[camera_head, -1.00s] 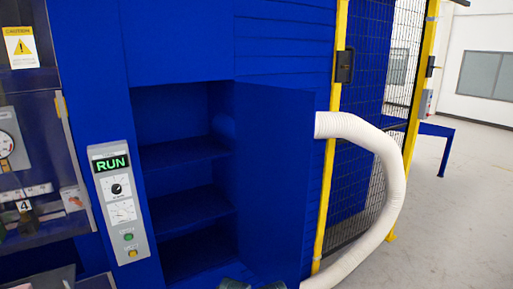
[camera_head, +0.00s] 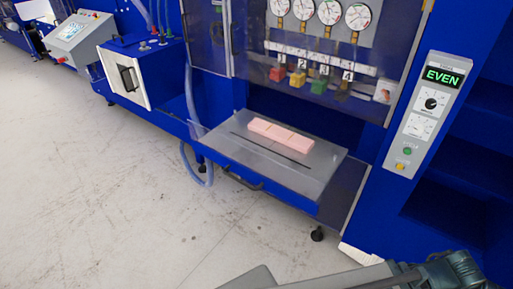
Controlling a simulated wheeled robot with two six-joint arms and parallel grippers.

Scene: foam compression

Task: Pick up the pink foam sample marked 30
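A pink foam sample (camera_head: 280,134) lies flat on a grey metal tray (camera_head: 308,176) that sticks out from the blue machine. It looks like a long low block with faint lines across it. No number can be read on it at this size. Grey and dark parts of my own arm show at the bottom right edge, well below and apart from the tray. No fingertips of either gripper are in view.
The tray has a handle (camera_head: 243,178) on its front edge. Above it hang gauges and small coloured numbered blocks (camera_head: 319,86). A panel (camera_head: 428,113) reads EVEN at right. A blue hose (camera_head: 188,160) hangs left of the tray. The floor (camera_head: 90,190) at left is clear.

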